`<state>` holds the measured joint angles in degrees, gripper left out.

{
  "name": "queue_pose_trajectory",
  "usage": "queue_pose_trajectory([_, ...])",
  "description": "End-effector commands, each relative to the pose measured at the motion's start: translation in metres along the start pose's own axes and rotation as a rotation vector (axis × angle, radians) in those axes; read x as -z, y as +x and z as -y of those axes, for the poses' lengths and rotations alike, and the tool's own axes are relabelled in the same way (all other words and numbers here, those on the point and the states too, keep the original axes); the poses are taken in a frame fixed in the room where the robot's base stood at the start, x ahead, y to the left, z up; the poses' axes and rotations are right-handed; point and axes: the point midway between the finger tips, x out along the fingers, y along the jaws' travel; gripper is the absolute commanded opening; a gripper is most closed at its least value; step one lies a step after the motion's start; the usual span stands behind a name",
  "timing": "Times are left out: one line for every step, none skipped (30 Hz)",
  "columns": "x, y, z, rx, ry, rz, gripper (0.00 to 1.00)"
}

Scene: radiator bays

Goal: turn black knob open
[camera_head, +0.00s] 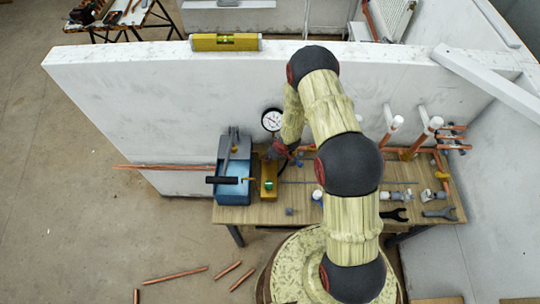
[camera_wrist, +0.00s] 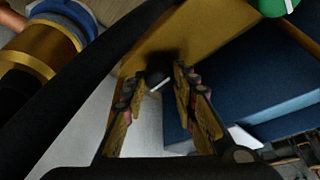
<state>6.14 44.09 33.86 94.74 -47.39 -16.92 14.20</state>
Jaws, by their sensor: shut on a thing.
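The black knob (camera_wrist: 158,78), with a white mark on it, sits between my fingertips in the wrist view, against a yellow-brown surface. My gripper (camera_wrist: 156,82) is shut on it, one finger on each side. In the head view my gripper (camera_head: 274,154) is down at the yellow box (camera_head: 268,190) on the bench, beside the blue toolbox. The knob is hidden there by my gripper and arm.
A blue toolbox (camera_head: 233,191) stands just left of the yellow box. A round gauge (camera_head: 272,119) is close behind. Copper pipes with white caps (camera_head: 436,123) and open-ended tools (camera_head: 394,215) are at the bench's right. A white wall (camera_head: 150,100) runs behind.

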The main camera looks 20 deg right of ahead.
Motion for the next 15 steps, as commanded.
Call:
queue_pose_trajectory([-0.0002,0.0003,0.0002,0.0,-0.001,0.0,0.03])
queue_pose_trajectory([-0.0002,0.0003,0.0002,0.0,-0.001,0.0,0.03])
queue_pose_trajectory([-0.0002,0.0003,0.0002,0.0,-0.001,0.0,0.03])
queue_pose_trajectory([-0.0002,0.0003,0.0002,0.0,-0.001,0.0,0.03])
queue_pose_trajectory([-0.0002,0.0003,0.0001,0.0,-0.001,0.0,0.03])
queue_pose_trajectory([-0.0002,0.0003,0.0002,0.0,-0.001,0.0,0.28])
queue_pose_trajectory([-0.0002,0.0003,0.0002,0.0,-0.001,0.0,0.3])
queue_pose_trajectory([-0.0002,0.0003,0.0001,0.0,-0.001,0.0,0.32])
queue_pose_trajectory([-0.0002,0.0002,0.0001,0.0,-0.001,0.0,0.34])
queue_pose_trajectory([-0.0002,0.0002,0.0001,0.0,-0.001,0.0,0.36])
queue_pose_trajectory([-0.0001,0.0002,0.0001,0.0,-0.001,0.0,0.38])
queue_pose_trajectory([-0.0002,0.0002,0.0001,0.0,-0.001,0.0,0.4])
queue_pose_trajectory([-0.0001,0.0002,0.0001,0.0,-0.001,0.0,0.41])
queue_pose_trajectory([-0.0001,0.0002,0.0001,0.0,0.0,0.0,0.43])
queue_pose_trajectory([-0.0001,0.0001,0.0001,0.0,0.0,0.0,0.45])
